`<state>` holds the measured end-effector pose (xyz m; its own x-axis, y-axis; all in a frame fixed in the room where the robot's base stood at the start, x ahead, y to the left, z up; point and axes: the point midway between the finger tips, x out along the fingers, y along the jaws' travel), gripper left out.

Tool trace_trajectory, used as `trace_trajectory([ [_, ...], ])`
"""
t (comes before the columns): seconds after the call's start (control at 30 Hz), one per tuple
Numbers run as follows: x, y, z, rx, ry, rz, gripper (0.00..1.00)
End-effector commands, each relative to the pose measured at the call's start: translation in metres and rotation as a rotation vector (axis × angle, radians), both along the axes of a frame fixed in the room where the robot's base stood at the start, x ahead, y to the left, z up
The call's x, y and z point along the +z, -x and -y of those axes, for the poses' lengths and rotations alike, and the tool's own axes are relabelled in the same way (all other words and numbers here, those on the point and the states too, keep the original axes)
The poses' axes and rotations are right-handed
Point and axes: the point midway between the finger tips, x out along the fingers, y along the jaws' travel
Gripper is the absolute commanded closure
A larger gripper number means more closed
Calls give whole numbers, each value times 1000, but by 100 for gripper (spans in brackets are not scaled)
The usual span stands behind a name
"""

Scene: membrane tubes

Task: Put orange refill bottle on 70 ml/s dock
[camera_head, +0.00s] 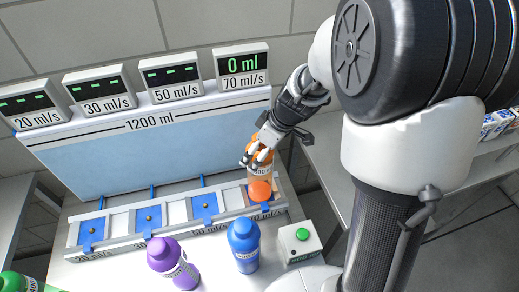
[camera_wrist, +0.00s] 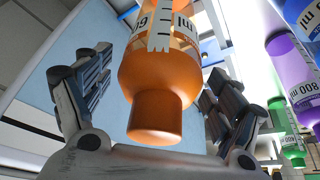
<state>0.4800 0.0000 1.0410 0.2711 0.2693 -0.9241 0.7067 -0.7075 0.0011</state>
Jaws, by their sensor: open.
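My gripper (camera_head: 262,150) is at the top of the bottle. In the wrist view my gripper's two fingers (camera_wrist: 165,100) are spread on either side of the bottle, with visible gaps. The bottle's base at the dock is partly hidden in the head view.
A purple bottle (camera_head: 172,262), a blue bottle (camera_head: 243,246) and a green bottle (camera_head: 18,283) stand in front of the dock rail. A green button box (camera_head: 299,242) is at the right. The three other docks hold no bottles. Cartons (camera_head: 497,122) stand on the right table.

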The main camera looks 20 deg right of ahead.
Motion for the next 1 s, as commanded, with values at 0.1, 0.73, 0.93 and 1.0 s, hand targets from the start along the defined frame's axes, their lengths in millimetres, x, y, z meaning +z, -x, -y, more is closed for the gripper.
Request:
trace_trajectory([
  [0.1,20,4,5,-2,1,5,15],
  [0.73,114,35,30,-8,1,0,15],
  [0.93,148,81,10,-145,14,-22,15],
  [1.0,161,110,2,-235,21,-31,15],
])
